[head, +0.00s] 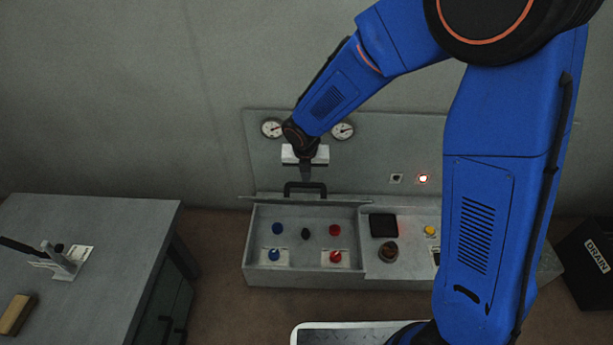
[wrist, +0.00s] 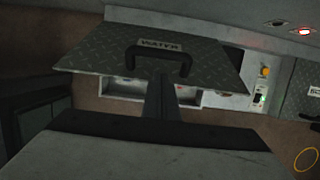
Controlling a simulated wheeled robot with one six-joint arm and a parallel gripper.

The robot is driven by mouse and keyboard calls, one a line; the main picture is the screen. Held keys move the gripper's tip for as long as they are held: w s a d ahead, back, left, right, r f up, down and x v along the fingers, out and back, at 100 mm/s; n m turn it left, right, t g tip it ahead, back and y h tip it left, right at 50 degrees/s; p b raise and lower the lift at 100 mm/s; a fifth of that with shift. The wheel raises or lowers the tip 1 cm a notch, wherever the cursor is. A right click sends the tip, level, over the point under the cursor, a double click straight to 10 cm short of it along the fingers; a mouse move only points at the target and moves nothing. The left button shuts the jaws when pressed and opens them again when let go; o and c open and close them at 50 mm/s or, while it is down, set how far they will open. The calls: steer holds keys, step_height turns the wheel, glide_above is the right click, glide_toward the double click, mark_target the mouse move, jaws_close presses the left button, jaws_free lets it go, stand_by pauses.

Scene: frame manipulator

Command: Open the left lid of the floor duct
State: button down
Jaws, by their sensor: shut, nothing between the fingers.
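The left lid (head: 345,202) of the floor duct (head: 300,278) is raised and shows almost edge-on in the head view, at the back of the open left compartment. In the wrist view, the lid (wrist: 90,45) is a dark tread plate labelled WATER with a black handle (wrist: 187,62). The handle (head: 321,188) also shows above the lid's edge in the head view. My gripper (head: 305,179) is shut and empty, close to the handle; its fingers (wrist: 161,82) overlap the handle's lower side in the wrist view. I cannot tell whether they touch.
Blue and red valve knobs (head: 335,230) sit in the open compartment. A panel with a black screen (head: 383,225) and a yellow button (head: 431,230) lies to its right. Gauges (head: 343,131) are on the back panel. A grey bench (head: 90,225) stands left, a DRAIN box (head: 590,262) right.

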mark_target(306, 186)
steer(key=x, duration=0.7)
steer(key=shift+w+f, duration=0.1)
steer(key=shift+f, duration=0.3)
